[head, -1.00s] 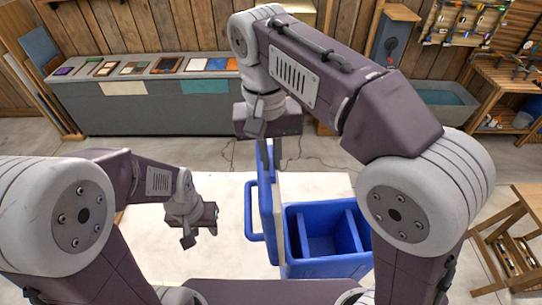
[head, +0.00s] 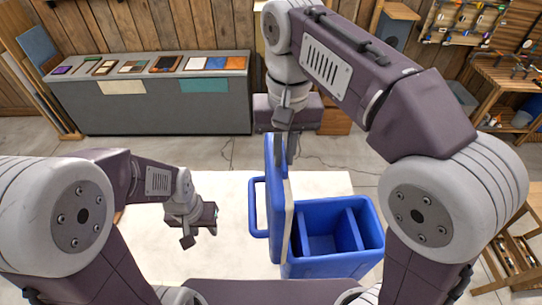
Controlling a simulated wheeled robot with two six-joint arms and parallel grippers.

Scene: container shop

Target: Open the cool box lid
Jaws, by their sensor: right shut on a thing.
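The blue cool box (head: 330,268) stands on the white table top, its inside in view and split by a divider. Its lid (head: 276,190) stands about upright along the box's left side, with a pale inner face towards the opening. A blue loop handle (head: 252,208) sticks out to the left of the lid. My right gripper (head: 286,150) points down at the lid's top edge and is shut on it; the fingertips are partly hidden. My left gripper (head: 200,232) hangs over the table, left of the handle and apart from it; its finger gap is unclear.
The white table top (head: 150,250) is bare left of the box. A grey counter (head: 150,105) with colour samples stands behind, across open floor. A wooden stool (head: 515,245) stands at the right, and a workbench (head: 510,85) behind it.

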